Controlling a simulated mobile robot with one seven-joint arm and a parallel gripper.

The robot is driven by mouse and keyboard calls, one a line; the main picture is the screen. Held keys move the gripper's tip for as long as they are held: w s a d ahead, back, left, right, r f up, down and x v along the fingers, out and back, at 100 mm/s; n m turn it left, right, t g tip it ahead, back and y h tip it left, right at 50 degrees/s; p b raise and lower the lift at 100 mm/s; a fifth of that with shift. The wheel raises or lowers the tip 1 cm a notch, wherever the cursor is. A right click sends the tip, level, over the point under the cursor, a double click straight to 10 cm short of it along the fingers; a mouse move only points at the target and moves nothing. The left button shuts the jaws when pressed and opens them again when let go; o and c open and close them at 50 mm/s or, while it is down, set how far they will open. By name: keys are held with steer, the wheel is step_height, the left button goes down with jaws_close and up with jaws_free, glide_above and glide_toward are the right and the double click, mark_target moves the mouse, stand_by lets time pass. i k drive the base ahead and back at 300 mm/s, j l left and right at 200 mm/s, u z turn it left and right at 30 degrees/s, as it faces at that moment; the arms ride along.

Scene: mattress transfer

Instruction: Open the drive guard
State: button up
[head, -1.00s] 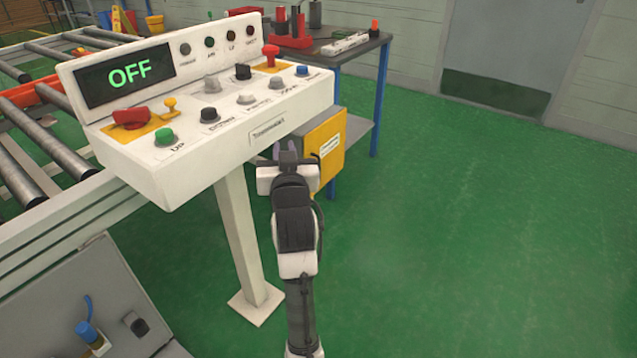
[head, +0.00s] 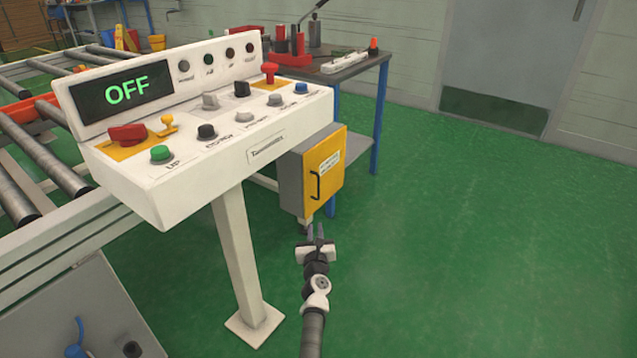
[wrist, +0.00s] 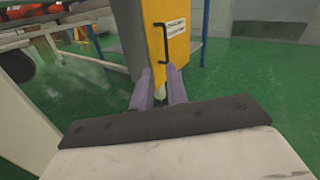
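The drive guard is a grey box with a yellow front door (head: 329,160), right of the control console and closed. It has a black vertical handle (head: 315,185) and a white label. In the wrist view the yellow door (wrist: 170,65) and its black handle (wrist: 162,40) stand just beyond my fingertips. My gripper (head: 315,232) is below and in front of the door in the head view, apart from it. Its two purple fingers (wrist: 160,85) are spread with a gap between them and hold nothing. The handle is above the fingertips in the wrist view.
The white console (head: 200,140) on its post (head: 243,260) stands left of my arm, its display reading OFF. A roller conveyor (head: 45,155) lies at the left. A workbench (head: 350,65) with tools is behind the guard. Green floor at the right is clear.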

mark_target(324, 165)
steer(key=i+l, duration=0.15)
steer(key=i, duration=0.75)
